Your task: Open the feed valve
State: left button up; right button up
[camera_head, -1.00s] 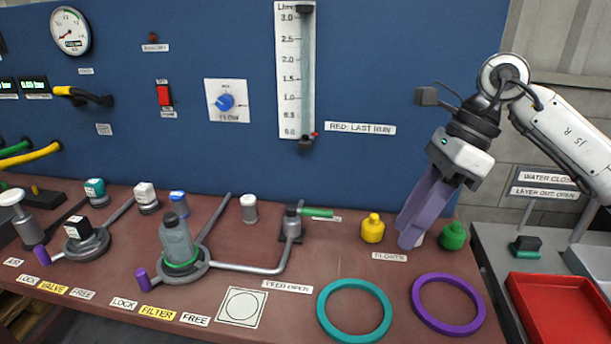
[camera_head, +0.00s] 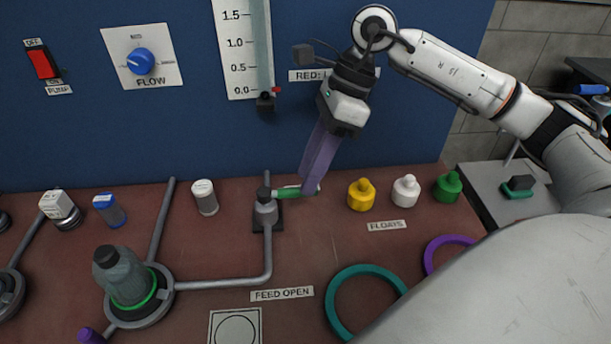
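The feed valve (camera_head: 266,212) is a grey body on the pipe at the middle of the bench. Its green lever (camera_head: 287,192) points right, across the line of the pipe coming from below. A "FEED OPEN" label (camera_head: 282,294) lies on the bench below it. My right gripper (camera_head: 311,188) points down with its purple fingers at the lever's free end, overlapping it. A bit of green shows on the far side of the fingers. The fingers are seen edge-on, so their gap is hidden. My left gripper is not in view.
Yellow (camera_head: 361,195), white (camera_head: 405,191) and green (camera_head: 447,187) floats stand to the right of the lever. A teal ring (camera_head: 341,293) and a purple ring (camera_head: 433,257) lie in front. A white capped jar (camera_head: 205,198) stands left of the valve. The blue panel rises behind.

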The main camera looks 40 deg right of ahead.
jog(key=shift+x, duration=1.1)
jog(key=shift+w, duration=0.1)
grip_shut()
